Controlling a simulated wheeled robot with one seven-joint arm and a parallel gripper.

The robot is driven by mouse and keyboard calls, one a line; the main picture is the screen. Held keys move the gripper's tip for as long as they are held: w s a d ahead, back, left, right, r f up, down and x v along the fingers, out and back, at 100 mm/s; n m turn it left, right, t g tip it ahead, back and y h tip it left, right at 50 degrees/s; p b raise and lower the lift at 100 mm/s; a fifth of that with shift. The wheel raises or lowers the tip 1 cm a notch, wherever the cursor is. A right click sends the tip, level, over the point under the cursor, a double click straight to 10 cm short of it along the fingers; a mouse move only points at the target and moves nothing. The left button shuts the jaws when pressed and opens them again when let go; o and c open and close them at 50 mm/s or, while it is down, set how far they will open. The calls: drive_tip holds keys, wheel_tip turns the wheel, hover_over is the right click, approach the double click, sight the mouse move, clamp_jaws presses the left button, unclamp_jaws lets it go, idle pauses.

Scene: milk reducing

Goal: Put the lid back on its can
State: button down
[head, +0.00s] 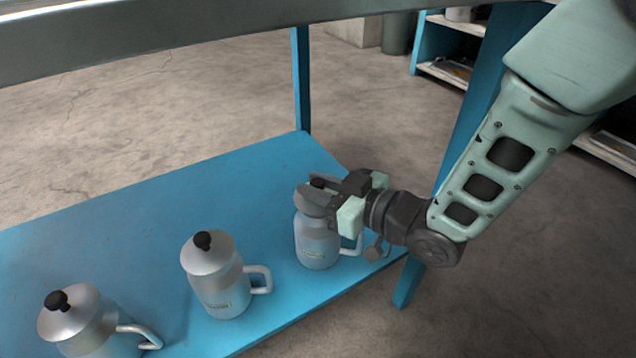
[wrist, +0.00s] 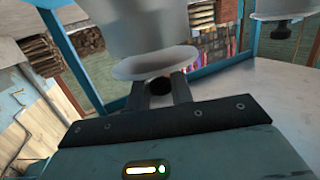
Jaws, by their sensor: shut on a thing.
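The right-hand metal can (head: 317,248) stands upright on the blue shelf, its handle to the right. My gripper (head: 320,186) is over its top, shut on the black knob of a silver lid. In the wrist view, which looks upside down, the knob (wrist: 160,86) is between the two fingers (wrist: 160,92). The lid (wrist: 155,64) spans the can's mouth side, close to the can body (wrist: 145,25). I cannot tell whether the lid is seated on the rim or slightly apart, as the fingers partly cover it in the head view.
A middle can (head: 222,285) and a left can (head: 85,335), both with knobbed lids on, stand on the blue shelf (head: 150,210). A grey upper board edge (head: 200,30) runs above. Blue posts (head: 302,80) stand at the shelf's corners. The shelf's back is clear.

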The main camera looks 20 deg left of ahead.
drive_tip(key=shift+f+b, duration=0.45)
drive_tip(key=shift+f, duration=0.15)
idle(0.3)
drive_tip(key=c, duration=1.1)
unclamp_jaws()
drive_tip(key=shift+c, duration=0.2)
drive_tip(key=p+v, duration=0.8)
drive_tip(key=v, duration=0.9)
drive_tip(key=shift+d+p, duration=0.25)
drive_tip(key=shift+p, duration=0.1)
drive_tip(key=shift+s, duration=0.15)
drive_tip(key=shift+r, duration=0.1)
